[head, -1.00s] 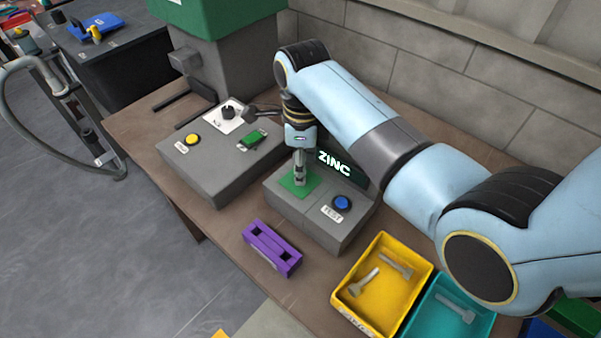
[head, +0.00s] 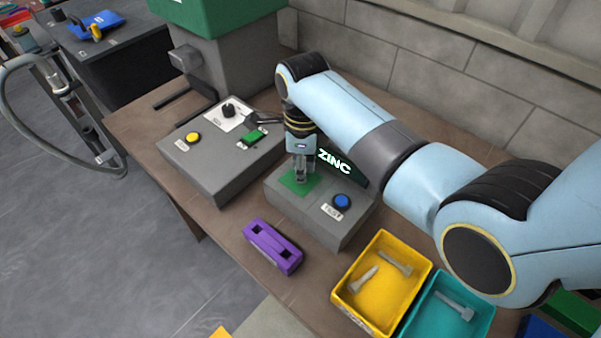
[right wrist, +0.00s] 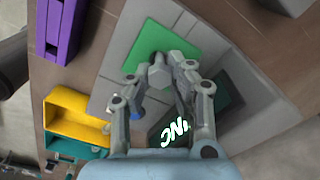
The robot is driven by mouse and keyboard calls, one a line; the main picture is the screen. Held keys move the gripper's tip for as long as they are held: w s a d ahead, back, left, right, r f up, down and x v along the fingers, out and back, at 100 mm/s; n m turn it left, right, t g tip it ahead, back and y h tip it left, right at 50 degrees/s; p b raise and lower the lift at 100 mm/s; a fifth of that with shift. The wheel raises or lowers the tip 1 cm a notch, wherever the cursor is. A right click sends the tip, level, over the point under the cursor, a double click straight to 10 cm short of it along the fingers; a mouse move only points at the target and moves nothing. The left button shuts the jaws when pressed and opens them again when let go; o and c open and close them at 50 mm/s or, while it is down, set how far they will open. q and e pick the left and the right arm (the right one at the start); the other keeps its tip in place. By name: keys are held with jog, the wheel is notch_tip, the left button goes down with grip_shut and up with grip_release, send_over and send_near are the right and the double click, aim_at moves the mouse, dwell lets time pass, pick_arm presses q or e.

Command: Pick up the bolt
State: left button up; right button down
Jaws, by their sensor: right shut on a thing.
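My right gripper (head: 300,176) points down over the green pad (head: 299,184) on the grey tester block. In the right wrist view its fingers (right wrist: 158,80) are closed around a grey bolt (right wrist: 158,74), with the hex-like end showing between the fingertips. The green pad also shows in that view (right wrist: 165,42), right by the bolt. I cannot tell whether the bolt touches the pad. My left gripper is not in view.
A yellow bin (head: 378,297) holds two bolts, and a teal bin (head: 428,322) holds one. A purple slotted block (head: 272,247) lies on the bench. A grey control box (head: 215,170) stands to the left.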

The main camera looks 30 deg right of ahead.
jog(key=shift+r, duration=0.55)
notch_tip(320, 180, up, 3)
jog(key=shift+w+f+b, duration=0.1)
jog(key=shift+f+b, duration=0.1)
jog(key=shift+b, duration=0.2)
jog(key=s+r, duration=0.7)
jog(key=s, duration=0.5)
jog(key=shift+a+r+b, duration=0.2)
jog(key=shift+a+b, duration=0.15)
jog(key=shift+b, duration=0.1)
jog(key=shift+w, duration=0.1)
jog(key=shift+p, duration=0.65)
